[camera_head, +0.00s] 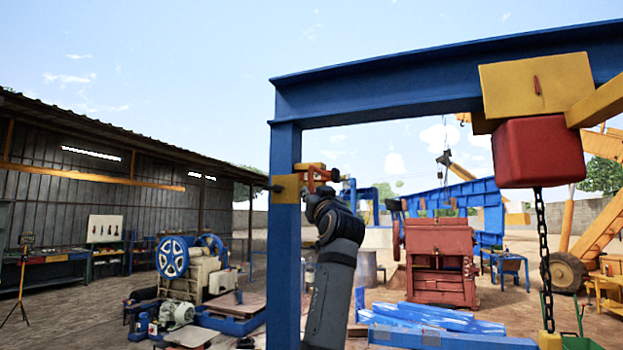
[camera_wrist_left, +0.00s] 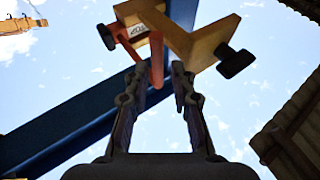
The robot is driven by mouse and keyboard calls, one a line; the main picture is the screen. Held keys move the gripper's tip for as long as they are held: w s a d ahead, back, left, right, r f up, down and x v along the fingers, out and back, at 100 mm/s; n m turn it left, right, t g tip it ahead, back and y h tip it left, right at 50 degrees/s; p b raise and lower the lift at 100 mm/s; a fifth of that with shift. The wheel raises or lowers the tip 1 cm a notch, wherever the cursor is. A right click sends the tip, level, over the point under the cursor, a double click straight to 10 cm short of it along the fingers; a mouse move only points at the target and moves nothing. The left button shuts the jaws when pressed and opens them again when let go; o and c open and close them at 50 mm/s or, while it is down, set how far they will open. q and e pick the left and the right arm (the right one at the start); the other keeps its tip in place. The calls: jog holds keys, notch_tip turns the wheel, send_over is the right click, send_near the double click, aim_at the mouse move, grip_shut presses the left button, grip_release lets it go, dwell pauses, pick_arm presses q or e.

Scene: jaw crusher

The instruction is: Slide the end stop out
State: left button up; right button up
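The end stop appears to be the yellow block (camera_wrist_left: 205,42) with black knobs and a red handle (camera_wrist_left: 156,60), seen at the top of the left wrist view against the blue beam. In the head view a yellow clamp-like piece (camera_head: 287,188) wraps the blue post, with orange-red parts (camera_head: 314,171) just right of it. My left gripper (camera_wrist_left: 158,75) is open below the block. In the head view my dark left arm partly hides this spot. My right gripper is not in view.
A blue gantry beam (camera_head: 420,83) runs overhead, carrying a yellow trolley and a red hoist (camera_head: 538,152) with a hanging chain (camera_head: 543,240). A red machine (camera_head: 440,260) stands behind. A shed (camera_head: 90,170) is at left. The air left of the post is open.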

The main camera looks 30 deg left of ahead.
pick_arm(q)
jog(key=shift+w+a+r+p, duration=0.35)
jog(key=shift+w+a+r, duration=0.1)
jog(key=shift+a+r, duration=0.15)
jog(key=shift+w+a, duration=0.15)
jog(key=shift+w, duration=0.25)
jog(key=shift+f, duration=0.1)
grip_shut()
